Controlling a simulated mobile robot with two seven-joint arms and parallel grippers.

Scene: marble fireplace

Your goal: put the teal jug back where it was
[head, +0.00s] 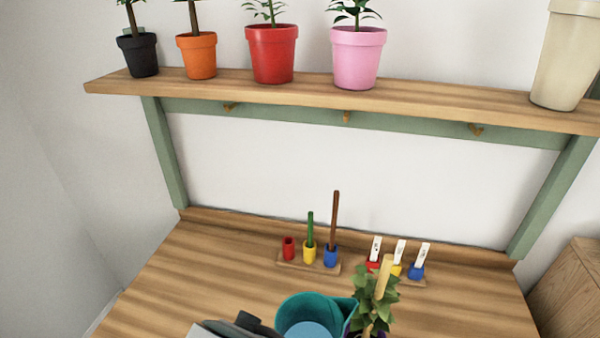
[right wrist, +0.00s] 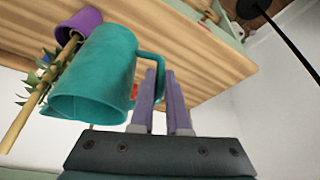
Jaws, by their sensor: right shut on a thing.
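The teal jug (head: 308,312) is at the bottom middle of the head view, its open mouth facing up and a pale blue surface inside. It fills the left middle of the right wrist view (right wrist: 98,75). My right gripper (right wrist: 165,88) is shut on the jug's handle (right wrist: 152,62). In the head view the dark wrist part (head: 245,324) is just left of the jug, and the fingers are hidden. I cannot tell whether the jug's base touches the worktop. My left gripper is not in view.
A leafy plant with a stake (head: 376,300) in a purple pot (right wrist: 80,24) stands close right of the jug. Two racks with coloured cups (head: 309,254) (head: 398,270) stand behind. The wooden worktop (head: 200,275) is clear at left. A shelf (head: 300,92) above carries several pots.

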